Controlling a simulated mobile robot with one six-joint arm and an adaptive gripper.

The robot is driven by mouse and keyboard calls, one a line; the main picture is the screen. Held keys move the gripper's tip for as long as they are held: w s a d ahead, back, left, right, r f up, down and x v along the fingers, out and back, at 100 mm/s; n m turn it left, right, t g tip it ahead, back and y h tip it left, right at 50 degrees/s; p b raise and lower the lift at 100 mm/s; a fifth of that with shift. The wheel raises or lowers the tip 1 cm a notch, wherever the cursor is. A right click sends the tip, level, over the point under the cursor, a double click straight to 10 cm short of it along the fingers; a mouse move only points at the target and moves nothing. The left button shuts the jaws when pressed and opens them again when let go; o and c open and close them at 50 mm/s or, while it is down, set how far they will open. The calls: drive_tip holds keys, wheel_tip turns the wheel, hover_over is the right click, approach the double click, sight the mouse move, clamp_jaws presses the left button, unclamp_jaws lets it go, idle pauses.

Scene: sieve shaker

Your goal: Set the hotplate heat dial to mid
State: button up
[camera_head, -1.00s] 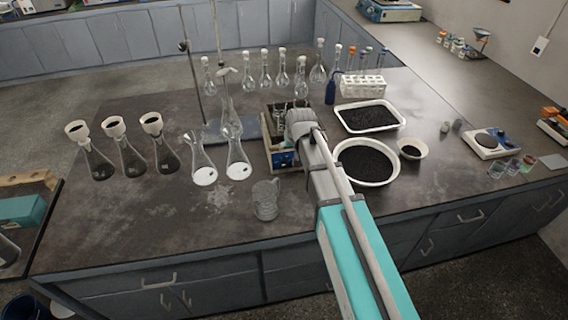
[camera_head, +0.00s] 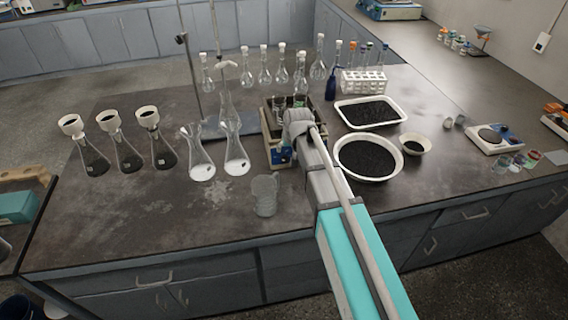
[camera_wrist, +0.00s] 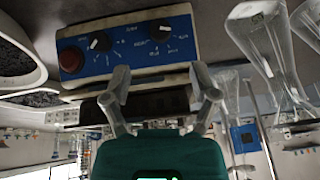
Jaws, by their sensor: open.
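A unit with a blue front panel (camera_head: 279,156) stands mid-bench, below a tray of glass beakers. I cannot tell for sure that it is the hotplate. In the wrist view, its blue panel (camera_wrist: 128,60) carries a left dial (camera_wrist: 100,42), a right dial (camera_wrist: 160,31) and a red button (camera_wrist: 71,58). Both dials are dark with white pointers and printed marks; the lettering is too small to read. My gripper (camera_wrist: 158,74) is open and empty, its fingertips apart in front of the panel. Contact is not visible. In the head view my arm hides the fingertips.
A white appliance with a round plate (camera_head: 490,136) stands far right. Bowls and a tray of black grains (camera_head: 367,112) lie right of my arm. Flasks (camera_head: 202,160) stand left, and a glass mug (camera_head: 264,196) is close in front. The front-left bench is mostly clear.

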sight(285, 159)
drive_tip(key=shift+b+x, duration=3.9)
drive_tip(key=shift+x, duration=0.6)
